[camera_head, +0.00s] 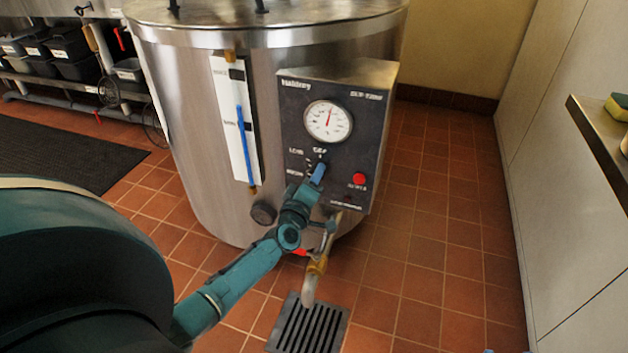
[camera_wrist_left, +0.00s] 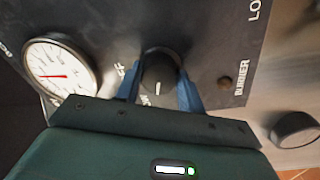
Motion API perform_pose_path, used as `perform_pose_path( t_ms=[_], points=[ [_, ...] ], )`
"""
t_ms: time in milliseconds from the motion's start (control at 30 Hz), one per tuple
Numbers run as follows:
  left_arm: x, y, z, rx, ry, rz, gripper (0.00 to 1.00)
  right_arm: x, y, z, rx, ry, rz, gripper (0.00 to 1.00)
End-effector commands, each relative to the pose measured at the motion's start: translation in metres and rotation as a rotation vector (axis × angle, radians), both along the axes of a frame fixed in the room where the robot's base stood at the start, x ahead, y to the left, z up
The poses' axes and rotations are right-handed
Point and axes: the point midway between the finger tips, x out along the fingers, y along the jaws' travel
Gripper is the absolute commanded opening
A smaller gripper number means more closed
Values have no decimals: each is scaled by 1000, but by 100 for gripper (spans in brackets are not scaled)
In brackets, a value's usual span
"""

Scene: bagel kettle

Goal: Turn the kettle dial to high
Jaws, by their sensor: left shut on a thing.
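The steel kettle (camera_head: 215,130) carries a dark control panel (camera_head: 350,100) with a round white gauge (camera_head: 328,121). My left gripper (camera_head: 318,172) reaches the panel below the gauge. In the left wrist view its two blue fingers are shut on the black dial (camera_wrist_left: 160,72), one on each side. The dial's white mark points toward the bottom of the wrist view, away from the OFF lettering. The label near the mark is partly hidden, so I cannot read the exact setting. The gripper covers most of the dial in the head view.
A red button (camera_head: 359,179) sits right of the dial. A dark knob (camera_head: 263,213) is lower left on the kettle. A drain valve (camera_head: 316,266) hangs above a floor grate (camera_head: 310,325). A counter edge (camera_head: 600,150) stands at the right; tiled floor between is clear.

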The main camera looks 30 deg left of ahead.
Motion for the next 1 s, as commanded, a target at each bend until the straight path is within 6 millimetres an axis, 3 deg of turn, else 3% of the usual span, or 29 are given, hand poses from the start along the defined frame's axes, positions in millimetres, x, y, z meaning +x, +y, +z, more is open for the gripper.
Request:
perform_pose_path(
  t_ms=[600, 1000],
  points=[
    [0, -2, -2, -556, -132, 0, 16, 2, 5, 2, 10, -119, 26, 36],
    [0, -2, -1, -770, -183, 0, 16, 0, 8, 1, 14, -150, 39, 36]
  ],
)
